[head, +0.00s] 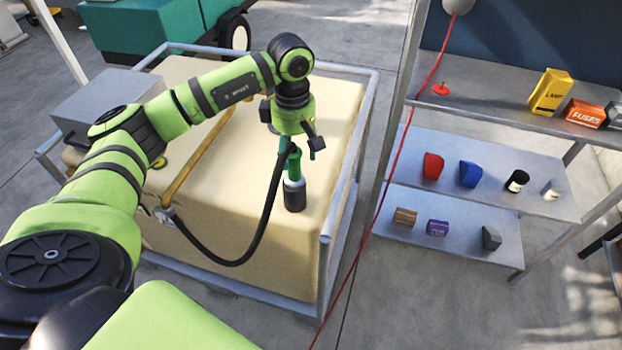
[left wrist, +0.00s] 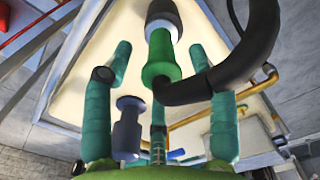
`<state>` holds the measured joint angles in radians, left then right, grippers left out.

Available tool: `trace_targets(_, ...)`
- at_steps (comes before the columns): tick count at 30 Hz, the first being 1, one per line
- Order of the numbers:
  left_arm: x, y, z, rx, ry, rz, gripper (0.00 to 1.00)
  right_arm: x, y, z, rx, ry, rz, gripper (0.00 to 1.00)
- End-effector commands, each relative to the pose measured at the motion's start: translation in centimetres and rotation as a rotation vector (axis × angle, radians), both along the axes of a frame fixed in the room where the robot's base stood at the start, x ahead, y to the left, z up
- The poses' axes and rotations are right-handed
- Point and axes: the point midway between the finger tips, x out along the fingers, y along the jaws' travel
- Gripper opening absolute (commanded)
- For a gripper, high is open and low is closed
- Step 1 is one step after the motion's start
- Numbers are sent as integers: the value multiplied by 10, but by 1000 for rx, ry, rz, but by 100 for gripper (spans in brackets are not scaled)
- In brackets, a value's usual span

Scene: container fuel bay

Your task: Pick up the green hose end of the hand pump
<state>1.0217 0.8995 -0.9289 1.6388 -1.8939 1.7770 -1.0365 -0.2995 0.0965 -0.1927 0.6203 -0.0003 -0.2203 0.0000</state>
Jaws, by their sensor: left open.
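The green hose end (head: 294,168) stands upright in a dark holder with a pale rim (head: 295,197) on the beige tank top. A black hose (head: 262,215) loops from it to the hand pump's yellow pipe (head: 197,155) at the left. My left gripper (head: 298,150) points down right above the hose end. In the left wrist view, its teal fingers (left wrist: 160,54) are open, one on each side of the green hose end (left wrist: 161,62). Contact with it cannot be told. The black hose (left wrist: 215,82) bends away past the right finger. My right gripper is not in view.
The beige tank (head: 330,105) sits inside a grey metal frame (head: 327,255). A grey box (head: 105,102) is at its left. A shelf rack (head: 480,170) with several small items stands at the right, and a red cord (head: 387,180) hangs between.

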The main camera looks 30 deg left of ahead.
Motion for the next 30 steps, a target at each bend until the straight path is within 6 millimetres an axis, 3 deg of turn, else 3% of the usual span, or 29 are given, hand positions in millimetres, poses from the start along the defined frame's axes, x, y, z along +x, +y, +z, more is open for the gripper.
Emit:
trace_targets(10,1,3,-34,0,6,1,58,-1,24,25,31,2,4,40)
trace_targets(16,2,3,-63,0,3,1,58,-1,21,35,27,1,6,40)
trace_targets(25,3,3,-70,1,0,0,58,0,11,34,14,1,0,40)
trace_targets(29,3,3,-70,1,0,0,6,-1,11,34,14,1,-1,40)
trace_targets(30,3,3,-69,1,0,0,0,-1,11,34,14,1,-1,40)
